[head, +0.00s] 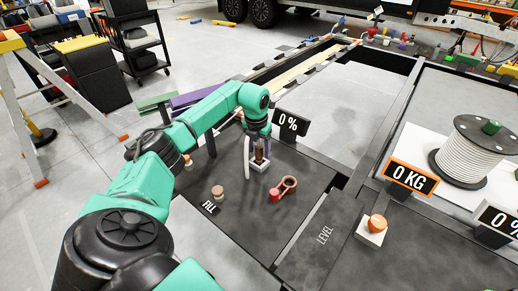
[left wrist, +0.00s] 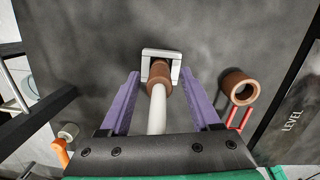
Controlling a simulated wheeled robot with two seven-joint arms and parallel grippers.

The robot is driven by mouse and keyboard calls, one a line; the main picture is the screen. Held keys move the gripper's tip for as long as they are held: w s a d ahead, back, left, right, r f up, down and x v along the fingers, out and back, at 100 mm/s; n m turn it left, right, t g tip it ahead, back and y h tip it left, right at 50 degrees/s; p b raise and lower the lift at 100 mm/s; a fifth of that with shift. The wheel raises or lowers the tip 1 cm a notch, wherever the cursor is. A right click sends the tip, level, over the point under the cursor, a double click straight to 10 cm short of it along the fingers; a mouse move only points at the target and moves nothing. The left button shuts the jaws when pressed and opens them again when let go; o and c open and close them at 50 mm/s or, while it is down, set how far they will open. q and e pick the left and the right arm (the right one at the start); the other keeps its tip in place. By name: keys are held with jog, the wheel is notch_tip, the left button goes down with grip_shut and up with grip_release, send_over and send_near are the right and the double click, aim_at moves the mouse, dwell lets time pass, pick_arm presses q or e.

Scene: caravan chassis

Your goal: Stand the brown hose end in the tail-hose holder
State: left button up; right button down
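The brown hose end (head: 259,157) stands roughly upright at a small white holder (head: 258,166) on the dark panel. In the left wrist view the brown hose end (left wrist: 159,76) sits inside the white U-shaped holder (left wrist: 176,56), with its pale hose (left wrist: 157,112) running back toward my wrist. My left gripper (head: 259,148) is directly above it. In the wrist view its purple fingers (left wrist: 161,74) are spread on either side of the hose end, with gaps showing. How deep the hose end sits is hidden. My right gripper is not in view.
A red-handled piece with a brown ring (head: 283,188) lies right of the holder. A brown-topped knob (head: 217,192) is near the FILL label. A 0 % sign (head: 289,124) stands close behind my gripper. A cable reel (head: 475,150) is at the right.

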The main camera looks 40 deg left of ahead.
pick_arm(q)
jog(key=shift+r, duration=0.1)
notch_tip(320, 180, up, 12)
jog(key=s+b, duration=0.1)
jog(key=shift+s+d, duration=0.15)
jog(key=shift+s, duration=0.05)
dwell(0.4)
